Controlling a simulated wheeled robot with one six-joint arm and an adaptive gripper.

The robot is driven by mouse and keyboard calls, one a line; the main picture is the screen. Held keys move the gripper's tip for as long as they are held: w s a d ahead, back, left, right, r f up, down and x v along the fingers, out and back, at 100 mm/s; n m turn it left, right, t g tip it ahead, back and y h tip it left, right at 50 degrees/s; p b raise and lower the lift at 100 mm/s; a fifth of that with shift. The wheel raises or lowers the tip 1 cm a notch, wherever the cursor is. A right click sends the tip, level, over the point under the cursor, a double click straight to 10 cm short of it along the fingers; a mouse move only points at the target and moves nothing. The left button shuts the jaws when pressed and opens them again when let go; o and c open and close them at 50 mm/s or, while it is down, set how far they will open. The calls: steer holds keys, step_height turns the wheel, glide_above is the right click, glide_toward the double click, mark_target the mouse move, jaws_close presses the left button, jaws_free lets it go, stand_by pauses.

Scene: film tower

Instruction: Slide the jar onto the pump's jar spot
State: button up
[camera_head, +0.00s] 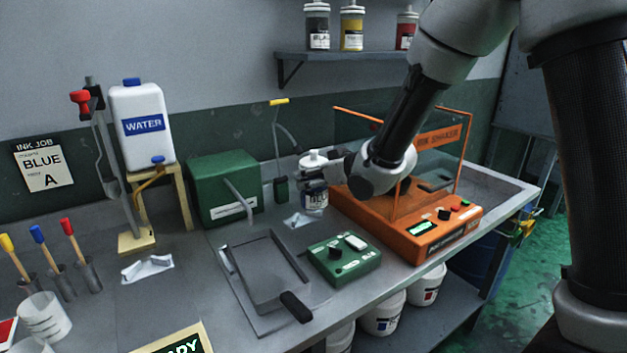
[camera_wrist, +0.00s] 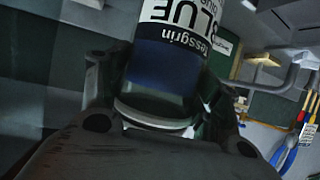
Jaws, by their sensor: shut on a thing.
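The jar (camera_head: 314,197) has a white lid, a pale label and a dark lower part. In the wrist view its label (camera_wrist: 178,28) reads "BLUE" above blue contents. My gripper (camera_head: 328,172) is shut on the jar, one finger on each side in the wrist view. The jar looks upright at the left side of the orange shaker; whether it touches the bench is unclear. I cannot tell whether this is the pump; no marked jar spot is clear.
A green box with a bent pipe (camera_head: 223,180) stands further left. The orange ink shaker (camera_head: 405,220) with clear panels is close on the right. A crumpled cloth (camera_head: 298,219), a green control box (camera_head: 344,258) and a grey tray (camera_head: 262,262) lie in front.

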mark_target(314, 192)
step_height(314, 192, down, 6)
steer(key=shift+d+f, duration=0.1)
steer(key=shift+w+r, duration=0.1)
steer(key=shift+r, duration=0.4)
steer(key=shift+w+a+f, duration=0.45)
steer(key=shift+w+f, duration=0.05)
steer(key=shift+f, duration=0.25)
steer(key=shift+w+a, duration=0.2)
steer(key=shift+w, duration=0.1)
steer(key=shift+f, duration=0.25)
steer(key=o, duration=1.5)
